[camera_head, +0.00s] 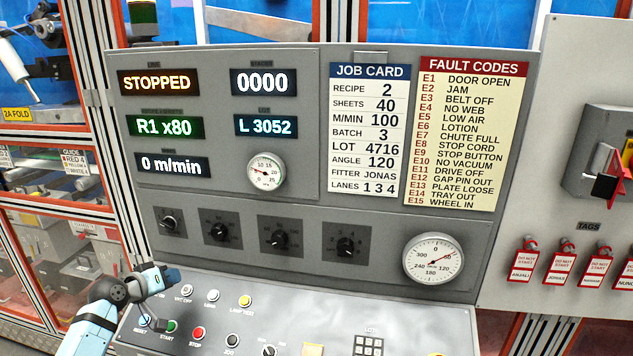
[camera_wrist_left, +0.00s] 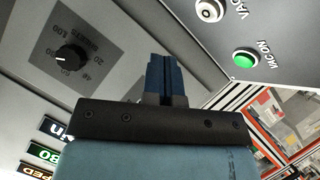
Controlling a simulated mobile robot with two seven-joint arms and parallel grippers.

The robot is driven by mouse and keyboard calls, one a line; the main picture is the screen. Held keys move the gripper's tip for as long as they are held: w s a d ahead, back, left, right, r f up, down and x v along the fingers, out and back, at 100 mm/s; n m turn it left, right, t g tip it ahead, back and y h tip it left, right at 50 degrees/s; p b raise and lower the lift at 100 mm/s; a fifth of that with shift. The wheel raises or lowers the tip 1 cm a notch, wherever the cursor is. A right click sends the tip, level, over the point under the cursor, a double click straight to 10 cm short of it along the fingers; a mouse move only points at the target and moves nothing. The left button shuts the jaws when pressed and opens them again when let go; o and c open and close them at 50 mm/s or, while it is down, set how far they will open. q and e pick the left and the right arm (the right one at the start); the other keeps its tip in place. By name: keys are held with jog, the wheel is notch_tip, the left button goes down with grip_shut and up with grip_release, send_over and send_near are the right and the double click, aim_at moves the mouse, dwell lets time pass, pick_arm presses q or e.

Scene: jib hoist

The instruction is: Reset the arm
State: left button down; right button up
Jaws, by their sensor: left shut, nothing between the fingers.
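My left arm comes in from the lower left of the head view. Its pale blue gripper (camera_head: 170,277) is over the left end of the sloped button desk (camera_head: 260,308), just below the upright panel. In the left wrist view, the dark blue fingers (camera_wrist_left: 165,60) are together with nothing between them. The green VAC ON button (camera_wrist_left: 245,58) and a white button (camera_wrist_left: 209,10) show to their right, apart from the fingers. A black knob (camera_wrist_left: 70,58) is to the left. My right gripper is in neither view.
The upright panel (camera_head: 300,200) carries displays reading STOPPED, 0000 and 0 m/min, several black knobs, and two gauges. A red STOP button (camera_head: 198,333) and green START button (camera_head: 172,327) are near my arm. Red tags (camera_head: 560,268) hang at right.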

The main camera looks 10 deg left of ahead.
pick_arm(q)
jog(key=s+d+f, duration=0.2)
jog(key=s+d+f+m+g, duration=0.1)
jog(key=s+d+f, duration=0.1)
jog(key=s+d+f+g, duration=0.1)
jog(key=s+d, duration=0.1)
jog(key=s, duration=0.1)
jog(key=shift+s+f+m, duration=0.1)
jog(key=shift+f+m, duration=0.3)
jog(key=s+d+f+m+g, duration=0.1)
jog(key=s+d+f, duration=0.15)
jog(key=s, duration=0.35)
jog(key=s+d+f+m+g, duration=0.1)
jog(key=s+d+f+g, duration=0.1)
jog(key=s+d, duration=0.25)
jog(key=s+d+r+m+g+y, duration=0.1)
jog(key=s+d+g+y, duration=0.1)
jog(key=s, duration=1)
jog(key=s+d+r+m+g+y, duration=0.1)
jog(key=s+d+r+g+y, duration=0.1)
jog(key=s, duration=1.1)
jog(key=w+d+f+t+h, duration=0.1)
jog(key=w+d+f+t, duration=0.2)
jog(key=f, duration=0.4)
jog(key=w+d+f+t+h, duration=0.1)
jog(key=w+d+f+t, duration=0.2)
jog(key=f, duration=0.4)
jog(key=shift+d+m+t+h, duration=0.3)
jog(key=shift+t+h, duration=0.1)
jog(key=shift+t, duration=0.3)
